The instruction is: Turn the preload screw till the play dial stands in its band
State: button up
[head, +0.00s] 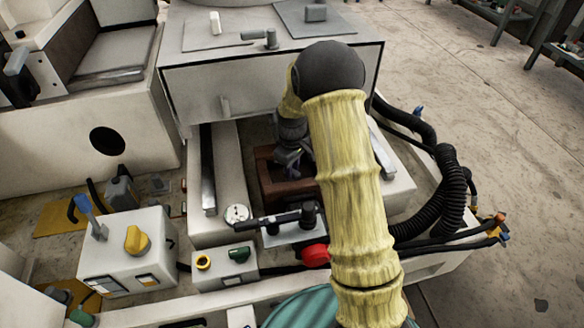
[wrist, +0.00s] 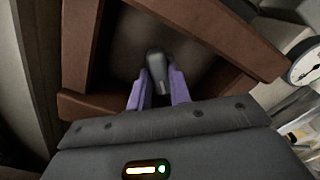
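The preload screw shows as a grey rounded head (wrist: 155,58) inside a brown frame, in the middle of the wrist view. My gripper (wrist: 158,76) has its two purple fingers close together, one on each side of this head, and appears shut on it. In the head view my gripper (head: 288,160) reaches down into the brown frame (head: 267,180), and the arm hides the frame's right part and the screw. The play dial (head: 237,214) is a small white round gauge left of and nearer than the frame. It also shows, cut off, in the wrist view (wrist: 309,68); its needle and band are unreadable.
A black lever (head: 280,219) lies across a pale block just right of the dial. A red knob (head: 315,255) sits beside the arm. A control box with a yellow knob (head: 137,240) stands at left. Black corrugated hoses (head: 452,190) loop at right. A cabinet (head: 220,85) closes off the back.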

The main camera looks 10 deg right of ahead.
grip_shut()
jog(key=shift+r+m+p, duration=0.15)
jog(key=shift+m+p, duration=0.25)
jog(key=shift+p, duration=0.35)
jog(key=shift+r+m+p, duration=0.1)
jog(key=shift+m+p, duration=0.5)
jog(key=shift+p, duration=0.15)
jog(key=m+p, duration=0.3)
jog(key=shift+p, duration=0.35)
jog(key=m+p, duration=0.4)
jog(key=shift+m, duration=0.4)
jog(key=m+p, duration=0.3)
jog(key=m, duration=0.2)
jog(key=shift+w, duration=0.1)
jog(key=shift+f, duration=0.2)
jog(key=o, duration=0.6)
grip_release()
